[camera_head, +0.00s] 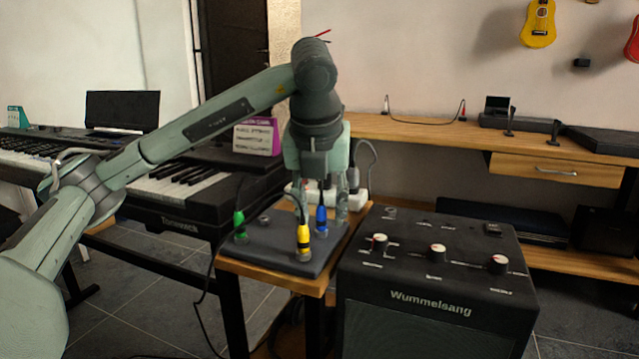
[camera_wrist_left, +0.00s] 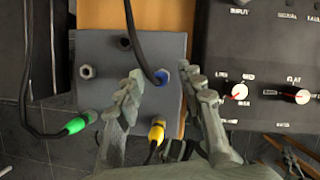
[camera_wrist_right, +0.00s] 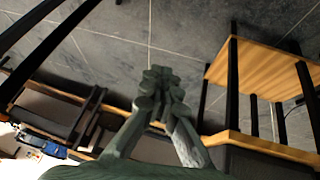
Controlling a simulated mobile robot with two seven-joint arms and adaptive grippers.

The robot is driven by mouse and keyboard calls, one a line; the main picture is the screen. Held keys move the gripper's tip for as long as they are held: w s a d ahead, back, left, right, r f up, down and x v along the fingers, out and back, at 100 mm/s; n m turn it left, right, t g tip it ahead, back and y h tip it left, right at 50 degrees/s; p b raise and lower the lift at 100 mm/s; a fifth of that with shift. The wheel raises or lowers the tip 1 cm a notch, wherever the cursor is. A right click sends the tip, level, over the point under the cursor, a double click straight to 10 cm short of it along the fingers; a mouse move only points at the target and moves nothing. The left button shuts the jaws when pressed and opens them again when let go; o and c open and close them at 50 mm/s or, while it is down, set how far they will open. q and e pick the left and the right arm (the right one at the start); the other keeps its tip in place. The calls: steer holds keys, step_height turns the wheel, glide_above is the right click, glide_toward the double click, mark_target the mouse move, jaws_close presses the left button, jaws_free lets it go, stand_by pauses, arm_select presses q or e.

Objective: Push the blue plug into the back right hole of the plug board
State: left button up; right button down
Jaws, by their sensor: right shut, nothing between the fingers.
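The dark plug board (camera_head: 270,250) sits on a wooden stand; it also fills the middle of the left wrist view (camera_wrist_left: 105,100). The blue plug (camera_head: 321,218) stands upright at the board's back right position, its cable rising from it; it also shows in the left wrist view (camera_wrist_left: 161,76). I cannot tell how deep it sits. A bare socket (camera_head: 264,219) is at the back left. My left gripper (camera_head: 328,192) is above the board, open, its fingers (camera_wrist_left: 168,88) apart with the blue plug showing between and beyond them. My right gripper (camera_wrist_right: 160,85) is shut and empty, away over the floor.
A green plug (camera_head: 240,224) stands at the front left of the board and a yellow plug (camera_head: 303,238) at the front right, both with cables. A black amplifier (camera_head: 430,265) with knobs stands close on the right. A keyboard (camera_head: 180,190) is on the left.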

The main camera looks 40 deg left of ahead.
arm_select(q)
steer(key=v, duration=1)
steer(key=shift+s+r, duration=0.2)
steer(key=shift+r, duration=0.05)
